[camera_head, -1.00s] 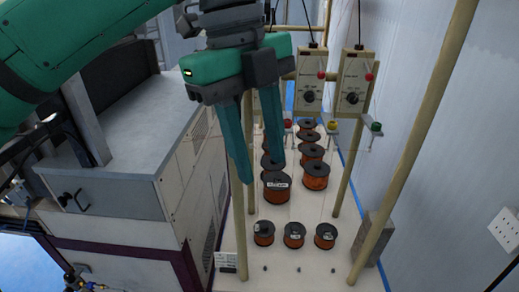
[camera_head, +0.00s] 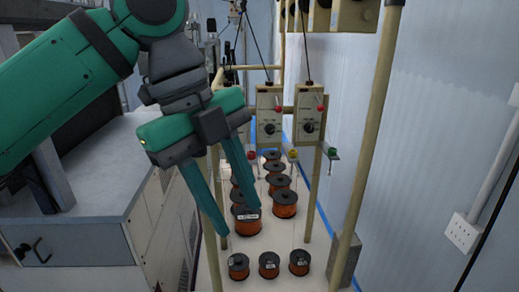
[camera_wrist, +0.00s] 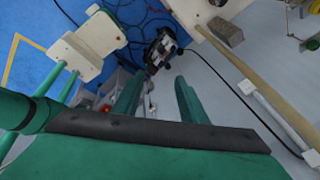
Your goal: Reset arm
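My gripper (camera_head: 240,205) hangs from the green arm in the head view, left of the frame's middle. Its two long teal fingers point down and stand apart with nothing between them. In the picture the fingers lie left of and partly over the row of copper wire spools, next to a large spool (camera_head: 247,221). The wrist view shows the same two fingers (camera_wrist: 155,92) spread apart and empty, with grey floor and a dark device beyond them.
Several copper spools stand on a pale base between tan posts (camera_head: 366,130). Control boxes with knobs (camera_head: 310,118) hang above. A grey machine cabinet (camera_head: 90,190) stands left, a pale wall with a socket (camera_head: 462,233) right. The wrist view shows cables on blue floor (camera_wrist: 125,20).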

